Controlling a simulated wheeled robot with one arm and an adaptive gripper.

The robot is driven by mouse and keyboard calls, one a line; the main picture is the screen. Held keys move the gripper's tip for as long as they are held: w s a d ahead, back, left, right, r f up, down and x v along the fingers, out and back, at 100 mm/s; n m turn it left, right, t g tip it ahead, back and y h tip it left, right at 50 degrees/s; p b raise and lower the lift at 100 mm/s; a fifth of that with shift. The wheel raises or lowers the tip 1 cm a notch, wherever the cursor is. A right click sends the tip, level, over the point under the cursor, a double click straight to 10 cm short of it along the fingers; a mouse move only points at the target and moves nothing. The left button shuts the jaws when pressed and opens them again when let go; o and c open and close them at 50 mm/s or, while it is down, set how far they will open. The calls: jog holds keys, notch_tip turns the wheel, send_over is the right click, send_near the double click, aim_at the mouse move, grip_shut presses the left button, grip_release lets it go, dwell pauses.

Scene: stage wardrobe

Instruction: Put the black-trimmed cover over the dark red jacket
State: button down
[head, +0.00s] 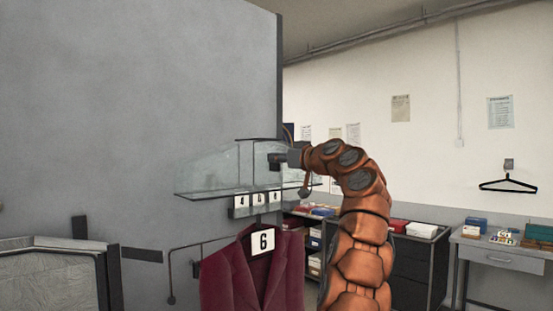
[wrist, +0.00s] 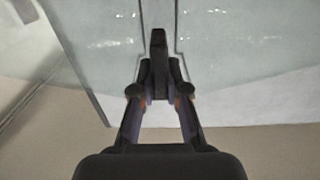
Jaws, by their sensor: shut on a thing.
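The dark red jacket (head: 250,273) hangs below the middle of the head view, with a white card marked 6 (head: 263,241) at its collar. The translucent cover (head: 215,170) has a thin black trim along its lower edge and is spread above the jacket. Its lower edge shows higher than the jacket's shoulders. My gripper (head: 276,160) is at the cover's upper part and shut on it. In the wrist view, the fingers (wrist: 158,45) meet on the pale, see-through cover (wrist: 235,55). The jacket is not visible there.
A row of number cards (head: 256,200) shows just under the cover's edge. A thin dark rail (head: 172,270) stands left of the jacket. A grey wall panel (head: 120,100) fills the left. Dark shelves and a desk (head: 505,257) stand right, with an empty black hanger (head: 508,184) above.

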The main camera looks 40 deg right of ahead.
notch_tip(320, 180, down, 28)
jog(key=b, duration=2.6)
dwell(1.3)
jog(key=shift+r, duration=0.1)
jog(key=c, duration=1.1)
grip_release()
jog(key=shift+s, duration=0.1)
jog(key=s, duration=1.1)
jog(key=shift+s+a, duration=0.25)
jog(key=shift+s, duration=0.15)
